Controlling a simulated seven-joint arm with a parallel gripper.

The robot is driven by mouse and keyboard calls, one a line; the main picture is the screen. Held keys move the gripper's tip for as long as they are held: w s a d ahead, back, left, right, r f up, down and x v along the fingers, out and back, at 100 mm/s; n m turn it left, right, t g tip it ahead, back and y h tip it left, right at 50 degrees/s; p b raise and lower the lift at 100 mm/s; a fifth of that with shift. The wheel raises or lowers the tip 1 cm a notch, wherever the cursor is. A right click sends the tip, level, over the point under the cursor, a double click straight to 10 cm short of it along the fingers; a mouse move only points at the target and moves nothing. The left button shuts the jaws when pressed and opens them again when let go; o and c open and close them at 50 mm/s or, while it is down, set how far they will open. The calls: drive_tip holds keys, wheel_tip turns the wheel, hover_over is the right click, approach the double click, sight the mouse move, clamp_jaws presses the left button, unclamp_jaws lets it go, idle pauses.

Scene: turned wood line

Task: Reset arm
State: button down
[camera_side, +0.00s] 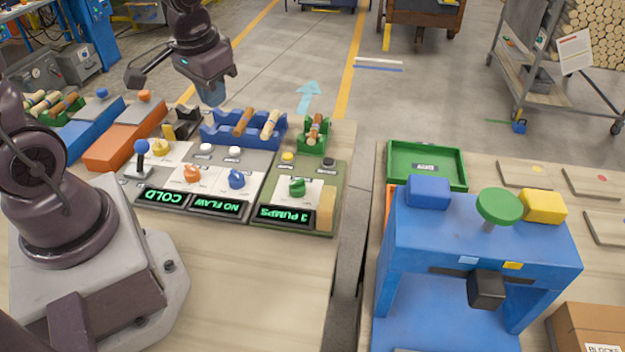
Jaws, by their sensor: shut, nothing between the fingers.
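My gripper (211,94) hangs in the air at the upper left, above and behind the blue rack. It points down, is shut and holds nothing. My arm's base stands at the left on the table (260,280). The gripper looks clear of the racks and control panels under it.
A blue rack (212,138) and a green rack (300,142) hold turned wood pieces. A blue press (480,240) and green tray (396,182) stand right, across a gap.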

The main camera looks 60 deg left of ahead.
drive_tip(key=s+d+r+m+t, duration=0.1)
drive_tip(key=s+d+r+t, duration=0.1)
drive_tip(key=r, duration=0.4)
drive_tip(key=s+d+r+m+t+h, duration=0.1)
drive_tip(key=s+d+r+m+t, duration=0.1)
drive_tip(key=s+d+r, duration=0.2)
drive_tip(key=d+r, duration=0.1)
drive_tip(key=d, duration=0.1)
drive_tip(key=shift+s+d+r+h, duration=0.3)
drive_tip(key=shift+s+d+r, duration=0.05)
